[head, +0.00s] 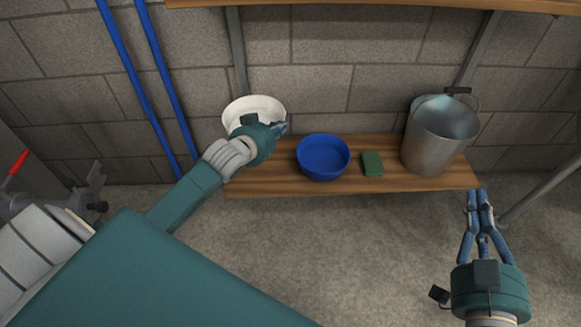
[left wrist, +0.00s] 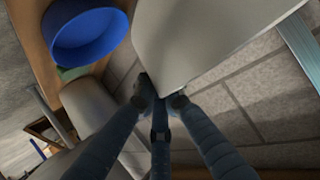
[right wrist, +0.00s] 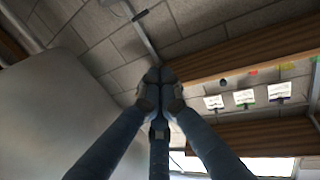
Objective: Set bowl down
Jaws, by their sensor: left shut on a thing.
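A white bowl (head: 254,104) is at the left end of the wooden bench, by the block wall. My left gripper (head: 279,128) is shut on its rim at the near right side. In the left wrist view the bowl's pale wall (left wrist: 200,35) fills the top, with its edge between the fingertips (left wrist: 160,97). I cannot tell whether the bowl touches the bench, as my arm hides its lower part. My right gripper (head: 480,196) is shut and empty, in front of the bench's right end. Its fingers also show together in the right wrist view (right wrist: 161,78).
The bench (head: 282,182) also bears a blue bowl (head: 323,158), a green sponge (head: 372,163) and a metal bucket (head: 430,140). Blue pipes (head: 150,90) run down the wall at left. A shelf (head: 380,5) hangs above. The floor in front is clear.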

